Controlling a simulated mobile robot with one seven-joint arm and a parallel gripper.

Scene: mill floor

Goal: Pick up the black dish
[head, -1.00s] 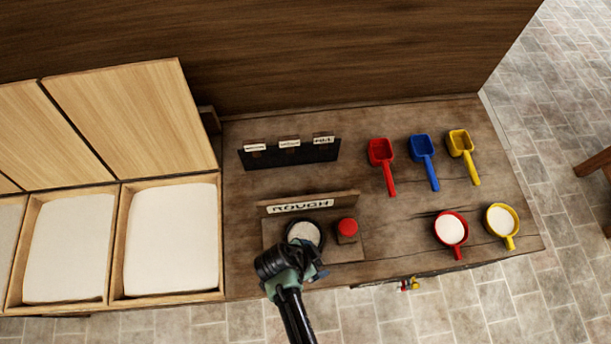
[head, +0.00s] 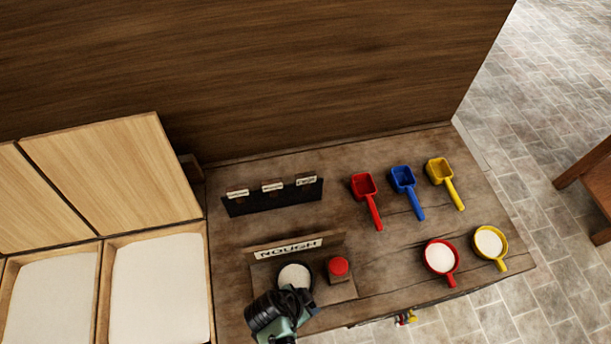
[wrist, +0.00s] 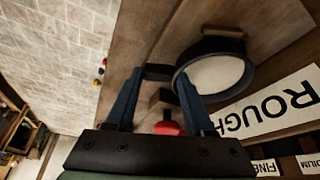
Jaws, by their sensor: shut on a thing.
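The black dish (head: 308,290) is round with a dark rim and a white fill. In the head view it is at the front of the bench, below a ROUGH sign (head: 288,249) and left of a red button (head: 339,267). My wrist hides the front of the dish in the head view. I cannot tell whether the dish is clear of the surface beneath it.
Red (head: 365,186), blue (head: 404,179) and yellow (head: 440,170) scoops lie at the right. A red-rimmed cup (head: 453,277) and a yellow-rimmed cup (head: 502,264) hold white fill. A black labelled rack (head: 273,199) stands behind; open bins (head: 210,290) are at the left.

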